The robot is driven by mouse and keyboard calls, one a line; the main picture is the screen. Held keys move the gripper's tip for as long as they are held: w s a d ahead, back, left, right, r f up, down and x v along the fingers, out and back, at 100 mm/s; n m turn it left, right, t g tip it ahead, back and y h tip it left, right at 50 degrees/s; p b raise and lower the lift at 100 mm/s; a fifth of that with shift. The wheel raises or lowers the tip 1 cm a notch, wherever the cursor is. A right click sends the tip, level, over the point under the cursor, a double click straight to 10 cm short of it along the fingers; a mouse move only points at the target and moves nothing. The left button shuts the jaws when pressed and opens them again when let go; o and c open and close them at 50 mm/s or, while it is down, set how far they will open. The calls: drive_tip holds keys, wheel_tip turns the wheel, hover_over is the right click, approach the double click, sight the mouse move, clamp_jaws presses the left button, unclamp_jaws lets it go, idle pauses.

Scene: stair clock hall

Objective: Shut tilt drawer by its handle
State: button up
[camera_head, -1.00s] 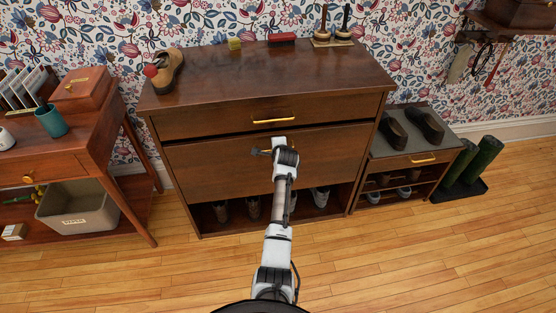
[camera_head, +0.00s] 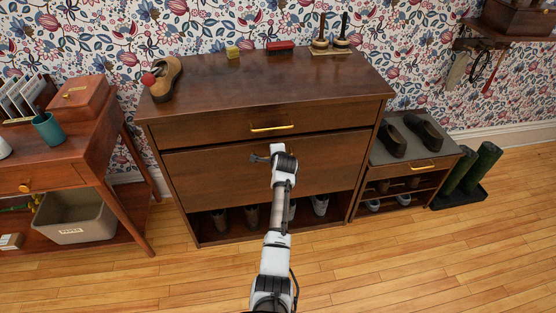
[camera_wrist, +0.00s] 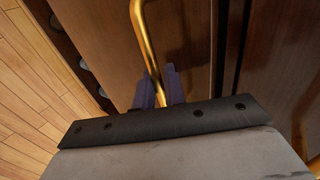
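The tilt drawer (camera_head: 220,175) is the wide brown front below the upper drawer of the dark wood cabinet. A dark gap shows along its top edge, so it looks tilted slightly out. Its gold handle (camera_wrist: 147,40) runs between the two dark purple fingers of my gripper (camera_wrist: 159,88) in the wrist view. The fingers lie close on both sides of the bar and look shut on it. In the head view my gripper (camera_head: 262,158) is at the drawer front, and my wrist hides most of the handle.
The upper drawer (camera_head: 205,127) with its gold handle (camera_head: 272,128) sits just above, closed. Shoes stand in the open bay below. A small table (camera_head: 75,158) is at left and a low shoe bench (camera_head: 440,160) at right. The wooden floor (camera_head: 370,265) in front is clear.

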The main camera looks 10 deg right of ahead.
drive_tip(key=v, duration=1.3)
drive_tip(key=shift+s+r+b, duration=0.2)
drive_tip(key=shift+s+b, duration=0.1)
drive_tip(key=shift+b, duration=0.15)
